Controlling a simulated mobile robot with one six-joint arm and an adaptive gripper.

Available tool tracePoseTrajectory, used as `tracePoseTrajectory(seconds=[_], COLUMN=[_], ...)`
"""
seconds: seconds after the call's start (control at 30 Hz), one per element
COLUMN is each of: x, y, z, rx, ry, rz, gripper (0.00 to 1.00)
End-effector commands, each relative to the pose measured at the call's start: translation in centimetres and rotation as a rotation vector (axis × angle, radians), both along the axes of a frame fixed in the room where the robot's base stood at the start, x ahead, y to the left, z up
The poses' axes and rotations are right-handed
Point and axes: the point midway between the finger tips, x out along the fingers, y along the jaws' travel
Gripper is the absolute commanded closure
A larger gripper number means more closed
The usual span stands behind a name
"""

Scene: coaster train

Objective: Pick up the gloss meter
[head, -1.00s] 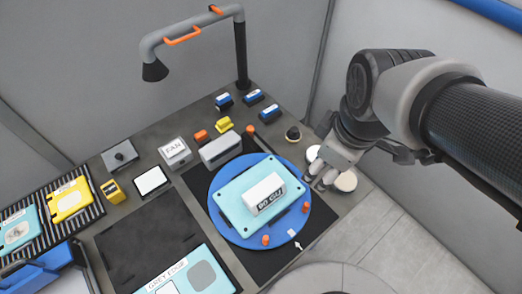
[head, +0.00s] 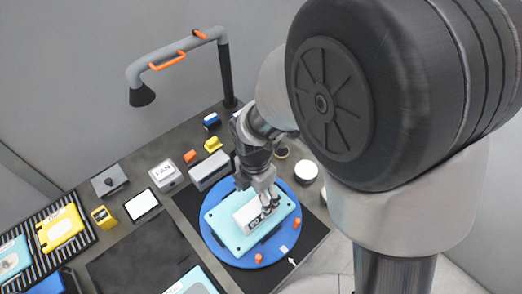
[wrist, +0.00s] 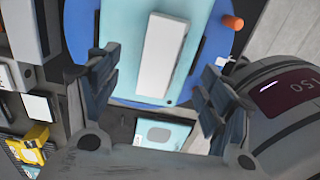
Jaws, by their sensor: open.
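The gloss meter (head: 243,217) appears to be the white block with dark lettering on its front face. It lies on a light teal panel (head: 228,240), which rests on a round blue turntable (head: 212,243). My gripper (head: 268,204) is at the right end of the block in the head view and covers part of it. In the wrist view the white block (wrist: 160,53) shows as a long bar beyond my spread fingers (wrist: 155,92). The fingers are open, with nothing between them. I cannot tell their exact height above the block.
Orange pegs (head: 258,258) stand around the turntable's rim. A grey box (head: 209,170), a FAN box (head: 166,174) and a yellow item (head: 213,144) stand behind it. A striped rack (head: 40,240) is at left.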

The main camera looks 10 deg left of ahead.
Motion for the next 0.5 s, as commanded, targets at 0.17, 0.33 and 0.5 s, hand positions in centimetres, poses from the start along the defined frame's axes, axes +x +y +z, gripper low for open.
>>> tracePoseTrajectory(seconds=[0.17, 0.33, 0.5], x=[0.0, -0.1, -0.7], y=[0.0, 0.0, -0.1], z=[-3.0, -3.8, -6.2], rx=[-0.001, 0.000, -0.001], ry=[0.001, 0.000, 0.002], rz=[-0.001, -0.001, 0.000], gripper=[0.27, 0.27, 0.27])
